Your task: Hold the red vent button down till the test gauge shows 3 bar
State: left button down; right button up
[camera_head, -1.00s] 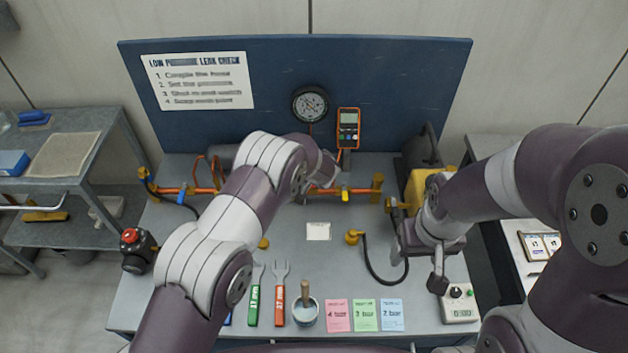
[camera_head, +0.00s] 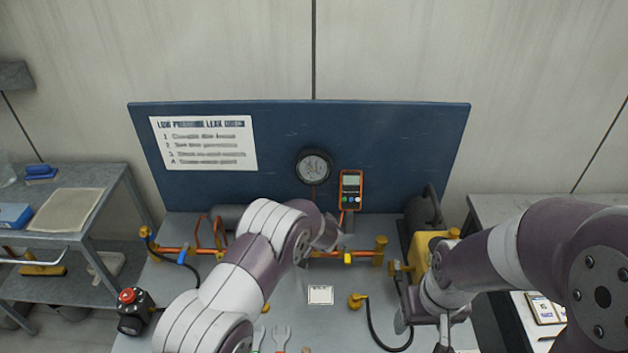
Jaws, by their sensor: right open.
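A red button (camera_head: 128,295) tops a small black box (camera_head: 134,318) at the bench's left edge; nothing touches it. A round dial gauge (camera_head: 314,166) sits on the blue panel; its needle is too small to read. An orange handheld meter (camera_head: 351,190) stands right of it, its screen unreadable. My left arm reaches across the middle of the bench; its hand end (camera_head: 326,236) is near the pipe below the gauge, and its fingers are hidden. My right gripper (camera_head: 443,341) is open above the bench's right side, far from the button, partly cut by the lower edge.
An orange pipe with valves (camera_head: 347,258) runs along the back of the bench. A white card (camera_head: 320,295) and a black hose (camera_head: 376,334) lie in the middle. A yellow machine (camera_head: 428,247) stands at right. An instruction sheet (camera_head: 204,143) hangs on the panel.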

dwell(0.4)
grip_shut()
dwell(1.6)
